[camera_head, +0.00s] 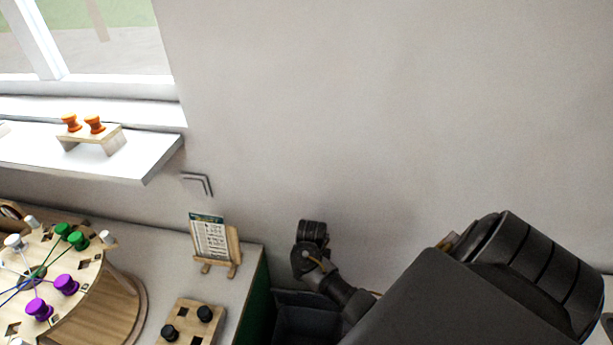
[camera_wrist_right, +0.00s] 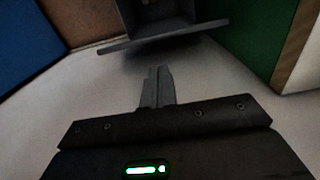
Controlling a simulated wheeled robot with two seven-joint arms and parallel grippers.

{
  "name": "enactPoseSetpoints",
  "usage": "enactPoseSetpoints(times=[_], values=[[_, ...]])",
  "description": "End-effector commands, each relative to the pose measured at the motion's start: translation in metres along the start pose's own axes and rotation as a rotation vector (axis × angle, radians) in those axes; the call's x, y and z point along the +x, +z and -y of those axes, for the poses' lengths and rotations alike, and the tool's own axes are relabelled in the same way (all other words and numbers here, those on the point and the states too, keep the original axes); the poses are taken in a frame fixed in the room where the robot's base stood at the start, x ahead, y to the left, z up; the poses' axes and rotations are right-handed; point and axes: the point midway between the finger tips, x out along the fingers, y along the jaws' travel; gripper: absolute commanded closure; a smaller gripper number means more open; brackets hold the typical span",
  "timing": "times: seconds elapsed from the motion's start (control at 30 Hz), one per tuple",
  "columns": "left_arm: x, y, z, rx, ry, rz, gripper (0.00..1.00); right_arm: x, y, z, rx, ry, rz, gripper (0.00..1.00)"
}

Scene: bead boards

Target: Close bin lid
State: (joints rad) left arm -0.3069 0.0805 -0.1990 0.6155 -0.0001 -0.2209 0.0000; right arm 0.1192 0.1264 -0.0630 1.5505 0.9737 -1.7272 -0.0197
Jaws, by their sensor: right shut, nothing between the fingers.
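A dark grey bin (camera_head: 290,325) stands on the floor beside the right end of the worktable in the head view. Part of it is hidden behind my right arm, and I cannot tell from this view how its lid stands. In the right wrist view a dark grey box-like part with a flat protruding edge (camera_wrist_right: 165,36) lies ahead; it may be the bin or its lid. My right gripper (camera_wrist_right: 156,88) is shut and empty, its fingertips short of that edge with a gap visible. My left gripper is not in view.
The worktable (camera_head: 165,245) holds a round bead board (camera_head: 100,290), a peg block (camera_head: 190,322) and a card on a stand (camera_head: 210,238). A window shelf (camera_head: 150,160) is above. A green panel (camera_wrist_right: 248,42) and a blue panel (camera_wrist_right: 30,45) flank the wrist view.

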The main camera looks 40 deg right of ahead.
Motion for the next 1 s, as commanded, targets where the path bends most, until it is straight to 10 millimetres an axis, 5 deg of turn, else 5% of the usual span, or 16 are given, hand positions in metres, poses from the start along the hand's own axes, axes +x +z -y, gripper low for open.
enactPoseSetpoints(times=[0.2, 0.5, 1.0], values=[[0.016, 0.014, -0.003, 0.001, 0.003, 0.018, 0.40, 0.040, 0.002, 0.001, 0.003, -0.001, 0.005, 1.00], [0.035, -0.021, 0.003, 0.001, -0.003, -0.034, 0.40, 0.083, 0.001, 0.002, -0.003, -0.001, 0.002, 1.00], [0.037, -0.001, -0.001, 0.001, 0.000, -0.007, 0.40, 0.093, 0.001, 0.002, -0.004, 0.000, 0.000, 1.00]])
